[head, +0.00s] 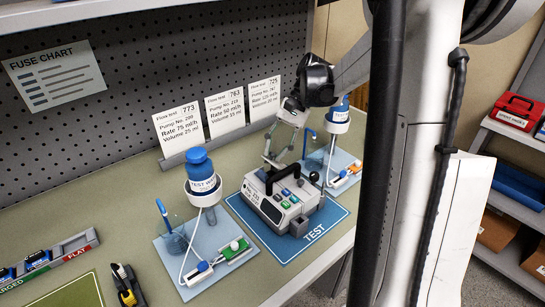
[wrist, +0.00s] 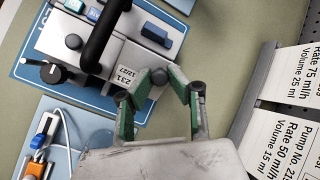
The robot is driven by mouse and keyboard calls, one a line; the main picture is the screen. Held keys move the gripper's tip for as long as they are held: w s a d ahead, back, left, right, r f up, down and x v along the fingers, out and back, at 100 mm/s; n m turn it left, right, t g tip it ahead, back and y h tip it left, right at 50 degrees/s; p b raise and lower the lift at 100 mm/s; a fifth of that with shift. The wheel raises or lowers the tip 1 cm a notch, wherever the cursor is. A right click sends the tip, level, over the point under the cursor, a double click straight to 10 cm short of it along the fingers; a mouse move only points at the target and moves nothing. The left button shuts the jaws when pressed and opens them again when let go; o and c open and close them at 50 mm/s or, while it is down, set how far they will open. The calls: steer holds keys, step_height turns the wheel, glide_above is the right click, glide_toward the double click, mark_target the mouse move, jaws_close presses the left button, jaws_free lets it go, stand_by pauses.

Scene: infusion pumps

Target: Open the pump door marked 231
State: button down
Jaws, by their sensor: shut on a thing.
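The pump (head: 268,207) is a pale grey box with a black top handle, colored buttons and a black side knob. It stands on the blue TEST mat (head: 318,236). In the wrist view, the grey door marked 231 (wrist: 118,88) is at the pump's near side, its label partly readable. My gripper (head: 269,162) comes down at the pump's back side. In the wrist view, its green-padded fingers (wrist: 168,76) close together at the edge of the marked part. How far the door is open cannot be told.
Blue bottles on stands (head: 202,172) with tubing are left and right of the pump. Three cards (head: 225,111) stand behind it against the pegboard. A fuse rack (head: 45,262) and a yellow-black tool (head: 128,288) are at the left front.

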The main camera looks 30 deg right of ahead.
steer(key=shift+d+r+y, duration=0.1)
steer(key=shift+d+y, duration=0.1)
steer(key=shift+y, duration=0.2)
steer(key=c, duration=1.6)
jaws_free()
steer(key=v, duration=1.2)
steer(key=shift+w, duration=0.1)
